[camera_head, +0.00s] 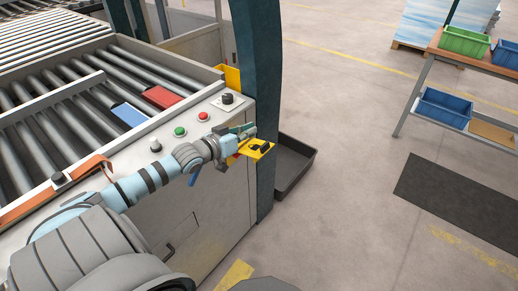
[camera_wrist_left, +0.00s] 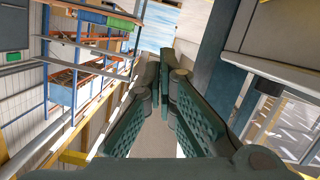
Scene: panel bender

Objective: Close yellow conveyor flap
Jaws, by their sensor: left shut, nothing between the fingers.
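A small yellow plate (camera_head: 260,146) with black parts on it juts out beside the dark teal post at the conveyor's right end; it looks like the yellow flap. My left gripper (camera_head: 248,131) is at the plate's upper left edge, overlapping it in the head view; I cannot tell whether they touch. In the left wrist view its green fingers (camera_wrist_left: 165,70) come together at the tips with nothing between them. The flap cannot be made out clearly in the wrist view. My right gripper is not in view.
The roller conveyor (camera_head: 60,120) carries a red block (camera_head: 162,97) and a blue block (camera_head: 129,115). The panel has a green button (camera_head: 180,131), a red button (camera_head: 203,116) and a black knob (camera_head: 227,98). The teal post (camera_head: 262,60) stands close behind the gripper. A black tray (camera_head: 292,165) lies on the floor.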

